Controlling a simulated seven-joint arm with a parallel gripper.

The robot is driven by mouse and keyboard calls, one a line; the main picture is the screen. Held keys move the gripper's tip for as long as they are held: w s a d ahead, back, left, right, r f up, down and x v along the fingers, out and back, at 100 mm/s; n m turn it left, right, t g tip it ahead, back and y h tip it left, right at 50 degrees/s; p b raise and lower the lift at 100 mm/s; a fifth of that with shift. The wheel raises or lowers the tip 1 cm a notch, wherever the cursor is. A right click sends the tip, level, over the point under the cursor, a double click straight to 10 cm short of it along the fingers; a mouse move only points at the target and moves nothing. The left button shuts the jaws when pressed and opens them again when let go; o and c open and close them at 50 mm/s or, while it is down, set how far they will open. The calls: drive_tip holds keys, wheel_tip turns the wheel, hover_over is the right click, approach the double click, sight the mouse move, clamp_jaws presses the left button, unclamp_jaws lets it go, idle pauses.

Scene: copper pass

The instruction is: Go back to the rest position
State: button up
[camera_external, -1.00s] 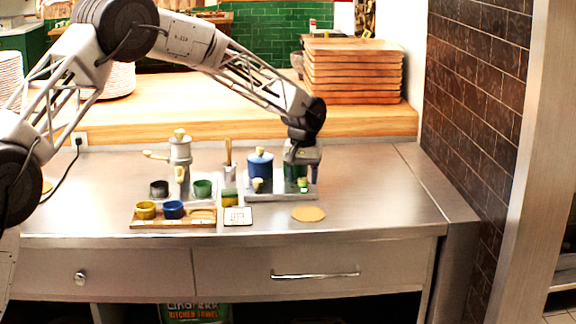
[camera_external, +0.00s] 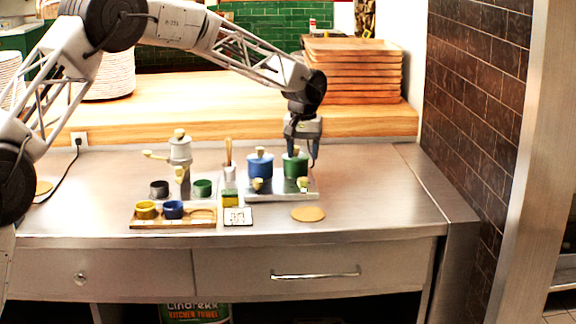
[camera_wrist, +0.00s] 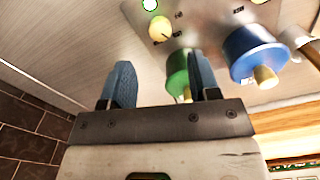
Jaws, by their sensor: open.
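My gripper (camera_external: 302,150) is open and empty, pointing down above the green canister on the right half of the counter. The green canister (camera_external: 295,167) with a pale knob stands on a grey base next to a blue canister (camera_external: 260,165). In the wrist view, my two fingers (camera_wrist: 160,88) are spread apart. The green canister (camera_wrist: 178,72) shows beside the right finger, which partly hides it, and the blue canister (camera_wrist: 252,52) is farther right. I cannot tell from these views how close the fingertips are to the green canister's knob.
A grey grinder (camera_external: 180,155) with a side handle stands left, near small cups and a wooden tray (camera_external: 145,222). A round cork mat (camera_external: 308,214) lies in front. Stacked wooden boards (camera_external: 352,75) are on the back shelf. The counter's right side is clear.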

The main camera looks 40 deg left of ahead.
drive_tip(key=shift+s+r, duration=0.35)
drive_tip(key=shift+r, duration=0.05)
drive_tip(key=s+d+r+m, duration=0.1)
drive_tip(key=s+r, duration=0.4)
drive_tip(key=s, duration=0.6)
drive_tip(key=s+r+m+t, duration=0.1)
drive_tip(key=s+r, duration=0.5)
drive_tip(key=s, duration=0.6)
drive_tip(key=s+d+r+m, duration=0.1)
drive_tip(key=s+r, duration=0.4)
drive_tip(key=s, duration=0.6)
drive_tip(key=s+f+m, duration=0.1)
drive_tip(key=s+f, duration=0.2)
drive_tip(key=s, duration=1.4)
drive_tip(key=s+f+m+t, duration=0.1)
drive_tip(key=s+f+m, duration=0.1)
drive_tip(key=s, duration=1.4)
drive_tip(key=shift+s+f+t, duration=0.3)
drive_tip(key=shift+s+f, duration=0.05)
drive_tip(key=shift+f, duration=0.05)
